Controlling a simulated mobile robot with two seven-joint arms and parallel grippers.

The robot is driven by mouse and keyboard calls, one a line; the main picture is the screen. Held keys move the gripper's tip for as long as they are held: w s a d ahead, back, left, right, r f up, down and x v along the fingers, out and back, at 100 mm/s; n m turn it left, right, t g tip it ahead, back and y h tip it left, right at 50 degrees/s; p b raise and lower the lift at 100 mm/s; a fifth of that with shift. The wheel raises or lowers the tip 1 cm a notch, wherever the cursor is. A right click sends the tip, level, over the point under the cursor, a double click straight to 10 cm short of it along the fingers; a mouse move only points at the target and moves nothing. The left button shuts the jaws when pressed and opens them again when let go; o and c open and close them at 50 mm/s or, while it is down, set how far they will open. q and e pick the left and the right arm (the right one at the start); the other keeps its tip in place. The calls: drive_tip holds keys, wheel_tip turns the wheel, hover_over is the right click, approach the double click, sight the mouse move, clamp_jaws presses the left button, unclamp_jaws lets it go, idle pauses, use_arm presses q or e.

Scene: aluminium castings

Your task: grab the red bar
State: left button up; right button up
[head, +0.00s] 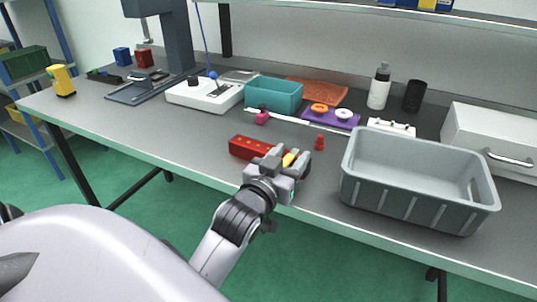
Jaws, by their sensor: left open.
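The red bar (250,147) lies flat on the grey workbench near its front edge, with several small dark marks on its top. My left gripper (288,162) is open at the bar's right end and hides part of that end. A small yellow thing (289,159) shows between its fingers; I cannot tell whether it is part of the bar or a separate piece. I cannot tell whether the fingers touch the bar. My right gripper is not in view.
A grey crate (415,207) stands to the right, close to my gripper. A small red piece (319,143) and a pink cube (262,118) stand behind the bar. Further back are a teal bin (273,93) and a purple tray (329,121). Bench left of the bar is clear.

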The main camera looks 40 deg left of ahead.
use_arm(q)
drive_tip(key=shift+w, duration=0.4)
clamp_jaws()
drive_tip(key=shift+r, duration=0.1)
